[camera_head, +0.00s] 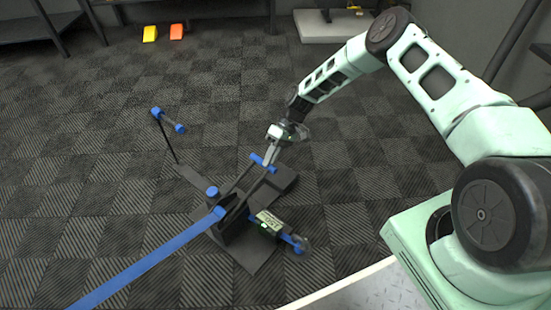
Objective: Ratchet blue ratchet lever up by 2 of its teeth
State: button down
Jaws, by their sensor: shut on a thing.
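The ratchet lever shows as dark bars with a blue cross-handle (258,159), rising from a dark ratchet body (232,222) on the floor. My gripper (268,158) reaches down from the upper right and is shut on the blue cross-handle. The fingers hide part of the handle. The lever slants up and to the right from the body. A long blue strap (150,262) runs from the body to the lower left. The lever's teeth are too small to make out.
A blue-ended bar (168,120) stands on a thin dark rod left of the ratchet. A green-and-white labelled box (268,222) and another blue bar (290,240) sit at its right. Yellow (150,34) and orange (177,32) blocks lie far back. Much carpet is clear.

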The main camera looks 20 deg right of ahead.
jog(key=shift+d+f, duration=0.65)
jog(key=shift+f, duration=0.15)
jog(key=c, duration=1.3)
grip_release()
jog(key=shift+f, duration=0.1)
jog(key=shift+o, duration=0.2)
jog(key=shift+w+a, duration=0.25)
jog(key=shift+a, duration=0.15)
jog(key=shift+d+r, duration=0.1)
jog(key=shift+r, duration=0.2)
jog(key=p+v, duration=0.5)
jog(key=v, duration=1.2)
jog(key=shift+d+r+p, duration=0.25)
jog(key=shift+d+p, duration=0.1)
jog(key=shift+s, duration=0.15)
